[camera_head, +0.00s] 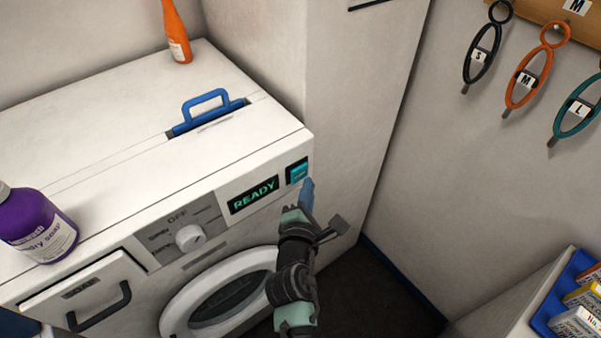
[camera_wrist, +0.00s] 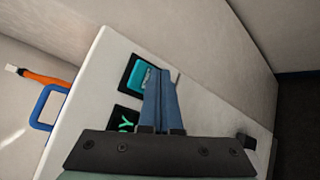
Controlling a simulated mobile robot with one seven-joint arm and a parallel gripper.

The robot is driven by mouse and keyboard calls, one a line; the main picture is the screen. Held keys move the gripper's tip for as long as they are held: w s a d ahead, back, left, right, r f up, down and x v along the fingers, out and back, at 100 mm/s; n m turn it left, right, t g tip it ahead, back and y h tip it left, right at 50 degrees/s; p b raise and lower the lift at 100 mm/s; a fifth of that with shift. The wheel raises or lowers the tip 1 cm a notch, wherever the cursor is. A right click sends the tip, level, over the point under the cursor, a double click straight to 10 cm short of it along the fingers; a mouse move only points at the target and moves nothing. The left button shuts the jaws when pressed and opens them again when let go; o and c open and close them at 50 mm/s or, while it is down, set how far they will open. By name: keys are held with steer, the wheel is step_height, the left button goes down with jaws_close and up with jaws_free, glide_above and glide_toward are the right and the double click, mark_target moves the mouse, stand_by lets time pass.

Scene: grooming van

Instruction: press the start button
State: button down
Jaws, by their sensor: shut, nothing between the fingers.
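The start button (camera_head: 298,173) is a teal lit square in a black frame at the right end of the washing machine's front panel. It also shows in the wrist view (camera_wrist: 142,76), just left of my fingertips. The display (camera_head: 254,195) beside it reads READY. My gripper (camera_head: 308,184) has blue fingers, shut and empty, with the tips close to the button's lower right. In the wrist view the fingers (camera_wrist: 160,72) overlap the button's right edge. I cannot tell whether they touch it. The washing machine (camera_head: 130,150) is white, with a round door below.
A blue handle (camera_head: 207,97) stands up from the machine's top. A purple soap bottle (camera_head: 38,225) and an orange bottle (camera_head: 177,32) stand on top. A wall (camera_head: 352,100) rises close to the machine's right end. A dial (camera_head: 190,238) sits left of the display.

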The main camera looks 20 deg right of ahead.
steer(key=shift+w, duration=0.1)
steer(key=shift+w+a, duration=0.15)
steer(key=shift+w, duration=0.2)
steer(key=shift+w+a+b, duration=0.2)
steer(key=shift+w+b, duration=0.25)
steer(key=shift+w, duration=0.05)
stand_by(0.7)
steer(key=shift+s, duration=0.1)
steer(key=shift+s+d+p, duration=0.3)
steer(key=shift+s+p, duration=0.4)
steer(key=shift+s, duration=0.1)
steer(key=shift+s+d+p, duration=0.3)
steer(key=shift+s+p, duration=0.2)
steer(key=shift+s, duration=0.3)
steer(key=shift+s+d+p, duration=0.3)
steer(key=shift+s+p, duration=0.25)
steer(key=shift+s, duration=0.25)
steer(key=shift+s+d+p, duration=0.3)
steer(key=shift+s+p, duration=0.2)
steer(key=shift+s, duration=0.3)
steer(key=shift+w+r, duration=0.1)
